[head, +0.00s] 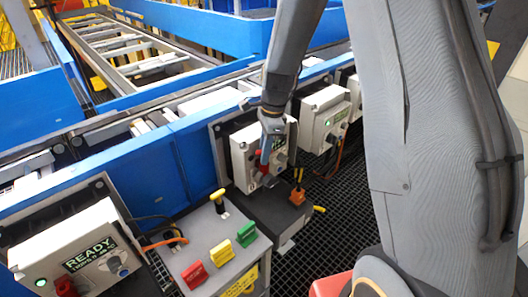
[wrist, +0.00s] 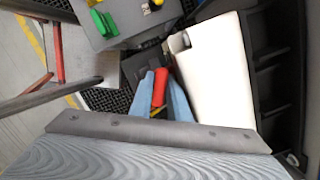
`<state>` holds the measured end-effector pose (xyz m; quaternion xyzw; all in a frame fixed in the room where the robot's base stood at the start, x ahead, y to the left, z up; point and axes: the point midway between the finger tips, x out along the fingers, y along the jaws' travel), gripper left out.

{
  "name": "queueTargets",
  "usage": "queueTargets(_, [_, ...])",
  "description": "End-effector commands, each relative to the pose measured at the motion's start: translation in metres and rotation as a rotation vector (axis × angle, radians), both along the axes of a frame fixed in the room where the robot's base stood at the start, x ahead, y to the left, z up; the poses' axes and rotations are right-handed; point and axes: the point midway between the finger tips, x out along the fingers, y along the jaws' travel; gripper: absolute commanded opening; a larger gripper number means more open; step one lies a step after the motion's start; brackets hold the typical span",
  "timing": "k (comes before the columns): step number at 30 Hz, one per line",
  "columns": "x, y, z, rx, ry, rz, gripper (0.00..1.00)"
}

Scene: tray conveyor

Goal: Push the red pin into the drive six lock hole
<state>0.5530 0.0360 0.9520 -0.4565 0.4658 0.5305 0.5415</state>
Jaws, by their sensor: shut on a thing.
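The red pin (wrist: 159,88) is between the two pale blue fingers of my gripper (wrist: 160,82) in the wrist view. My gripper is shut on it. In the head view my gripper (head: 264,150) hangs at the front of a white drive box (head: 243,160), with the pin's red (head: 257,155) showing beside the fingers. The box also fills the right of the wrist view (wrist: 215,75), close beside the right finger. The lock hole is hidden, and I cannot tell whether the pin touches the box. The number on this box is not readable.
A grey panel (head: 190,254) carries red (head: 194,277), yellow (head: 221,252) and green (head: 246,233) tags and a yellow-topped pin (head: 217,196). An orange plug (head: 297,197) stands to its right. Other boxes stand left (head: 45,249) and right (head: 313,124). Dark grating lies in front.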

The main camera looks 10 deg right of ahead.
Motion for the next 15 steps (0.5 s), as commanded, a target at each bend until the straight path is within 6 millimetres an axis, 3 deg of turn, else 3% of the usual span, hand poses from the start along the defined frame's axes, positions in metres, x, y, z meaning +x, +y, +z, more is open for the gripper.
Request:
queueTargets(8, [0.0000, -0.0001, -0.0069, 0.000, 0.000, 0.000, 0.00])
queueTargets(9, [0.0000, -0.0001, -0.0068, 0.000, 0.000, 0.000, 0.19])
queueTargets(12, [0.0003, 0.0000, -0.0063, 0.000, -0.001, 0.000, 0.36])
queueTargets(15, [0.0014, -0.0001, -0.0058, 0.000, -0.003, 0.000, 0.38])
